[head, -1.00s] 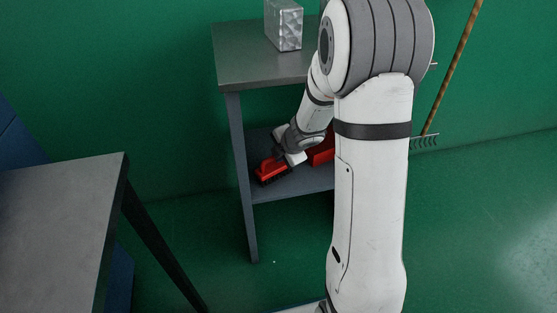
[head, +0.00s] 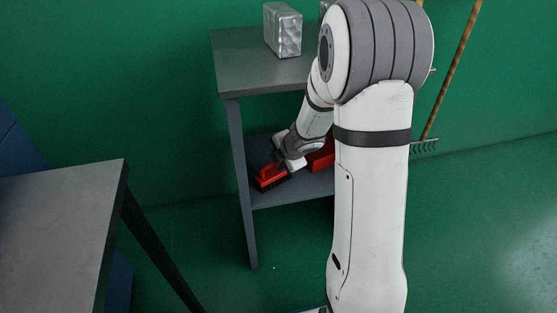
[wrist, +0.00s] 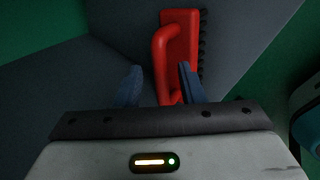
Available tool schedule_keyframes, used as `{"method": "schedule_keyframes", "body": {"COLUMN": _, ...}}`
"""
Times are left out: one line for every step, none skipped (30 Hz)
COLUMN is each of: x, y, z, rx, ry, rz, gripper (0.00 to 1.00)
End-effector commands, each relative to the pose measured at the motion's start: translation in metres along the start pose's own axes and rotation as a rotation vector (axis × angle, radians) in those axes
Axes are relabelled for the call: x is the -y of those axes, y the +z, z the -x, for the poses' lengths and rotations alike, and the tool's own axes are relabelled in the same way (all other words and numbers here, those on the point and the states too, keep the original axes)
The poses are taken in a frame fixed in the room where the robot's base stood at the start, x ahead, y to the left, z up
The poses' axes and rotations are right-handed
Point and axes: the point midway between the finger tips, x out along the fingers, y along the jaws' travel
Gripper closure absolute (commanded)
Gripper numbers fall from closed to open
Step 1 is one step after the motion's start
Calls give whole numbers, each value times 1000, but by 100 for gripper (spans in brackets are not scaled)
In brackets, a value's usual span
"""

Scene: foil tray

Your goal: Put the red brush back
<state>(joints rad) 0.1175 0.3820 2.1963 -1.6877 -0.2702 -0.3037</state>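The red brush (head: 271,176), with dark bristles along one side, lies on the lower shelf (head: 300,191) of the grey stand, near its left end. In the wrist view the brush (wrist: 181,38) reaches from the top of the picture down to my gripper (wrist: 160,84). Its looped red handle runs down between my two blue fingers. The fingers are apart, with a clear gap between the left finger and the handle. The right finger is close beside the brush; I cannot tell whether they touch. In the head view my gripper's fingertips are hard to make out.
Another red object (head: 320,158) is on the lower shelf, partly hidden by my arm. A silvery block (head: 283,30) stands on the stand's top (head: 250,68). A grey table (head: 60,215) is at the left. A rake (head: 450,75) leans at the right.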

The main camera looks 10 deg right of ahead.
Motion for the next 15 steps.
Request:
{"method": "schedule_keyframes", "body": {"x": -2, "y": 0, "z": 10, "rx": 1, "ry": 1, "rz": -1, "gripper": 64}}
{"method": "schedule_keyframes", "body": {"x": -3, "y": 1, "z": 15, "rx": 1, "ry": 1, "rz": -1, "gripper": 64}}
{"method": "schedule_keyframes", "body": {"x": -4, "y": 1, "z": 23, "rx": 2, "ry": 1, "rz": -1, "gripper": 64}}
{"method": "schedule_keyframes", "body": {"x": -4, "y": 1, "z": 30, "rx": 2, "ry": 1, "rz": -1, "gripper": 64}}
{"method": "schedule_keyframes", "body": {"x": -4, "y": 0, "z": 36, "rx": 1, "ry": 1, "rz": -1, "gripper": 64}}
{"method": "schedule_keyframes", "body": {"x": -5, "y": 0, "z": 46, "rx": 1, "ry": 2, "rz": -1, "gripper": 64}}
{"method": "schedule_keyframes", "body": {"x": -5, "y": 0, "z": 53, "rx": 1, "ry": 2, "rz": -1, "gripper": 64}}
{"method": "schedule_keyframes", "body": {"x": -5, "y": 0, "z": 59, "rx": 1, "ry": 2, "rz": -1, "gripper": 64}}
{"method": "schedule_keyframes", "body": {"x": -5, "y": 0, "z": 68, "rx": 1, "ry": 2, "rz": -1, "gripper": 64}}
{"method": "schedule_keyframes", "body": {"x": -5, "y": 0, "z": 74, "rx": 1, "ry": 2, "rz": -1, "gripper": 64}}
{"method": "schedule_keyframes", "body": {"x": -4, "y": 0, "z": 80, "rx": 1, "ry": 1, "rz": -1, "gripper": 64}}
{"method": "schedule_keyframes", "body": {"x": -4, "y": 0, "z": 87, "rx": 1, "ry": 1, "rz": 0, "gripper": 64}}
{"method": "schedule_keyframes", "body": {"x": -4, "y": 0, "z": 92, "rx": 1, "ry": 1, "rz": 1, "gripper": 64}}
{"method": "schedule_keyframes", "body": {"x": -4, "y": -1, "z": 97, "rx": 1, "ry": 1, "rz": 1, "gripper": 64}}
{"method": "schedule_keyframes", "body": {"x": -3, "y": 0, "z": 102, "rx": 1, "ry": 1, "rz": 1, "gripper": 64}}
